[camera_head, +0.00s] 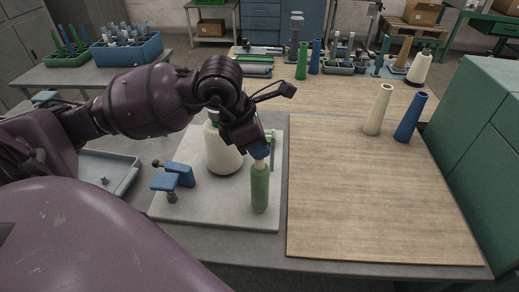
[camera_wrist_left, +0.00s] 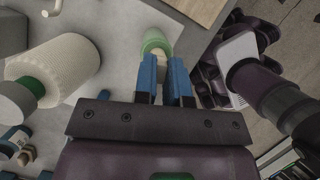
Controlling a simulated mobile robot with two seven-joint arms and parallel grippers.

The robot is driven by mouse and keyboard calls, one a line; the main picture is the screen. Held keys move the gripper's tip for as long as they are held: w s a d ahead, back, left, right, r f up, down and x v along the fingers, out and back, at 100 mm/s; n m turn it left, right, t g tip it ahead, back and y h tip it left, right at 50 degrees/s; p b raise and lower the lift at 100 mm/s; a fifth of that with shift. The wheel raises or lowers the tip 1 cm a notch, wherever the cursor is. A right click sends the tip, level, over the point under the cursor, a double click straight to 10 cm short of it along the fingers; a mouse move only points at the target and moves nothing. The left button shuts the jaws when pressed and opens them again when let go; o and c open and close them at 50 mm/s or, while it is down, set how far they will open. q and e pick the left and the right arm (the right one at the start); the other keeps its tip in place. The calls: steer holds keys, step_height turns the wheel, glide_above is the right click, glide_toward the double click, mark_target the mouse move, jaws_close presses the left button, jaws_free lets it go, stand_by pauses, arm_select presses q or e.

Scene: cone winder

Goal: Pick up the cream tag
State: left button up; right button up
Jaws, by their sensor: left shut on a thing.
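The cream tag (camera_head: 260,163) is a small pale piece just below my left gripper (camera_head: 259,152), at the top of an upright green tube (camera_head: 260,189). In the left wrist view the cream tag (camera_wrist_left: 159,66) shows between the blue fingertips of the left gripper (camera_wrist_left: 166,70), with the rounded green tube (camera_wrist_left: 156,42) just beyond it. The left gripper is shut on the cream tag from above. I cannot tell whether the tag touches the tube. My right gripper is not in view.
A cream yarn cone (camera_head: 222,150) and a blue clamp (camera_head: 172,178) stand on the pale plate (camera_head: 205,208) beside the green tube. A cream cone (camera_head: 378,110) and a blue cone (camera_head: 410,118) stand at the back right. The wooden board (camera_head: 365,190) is clear in front.

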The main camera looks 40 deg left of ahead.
arm_select(q)
step_height(320, 180, up, 23)
steer(key=p, duration=0.3)
stand_by(1.0)
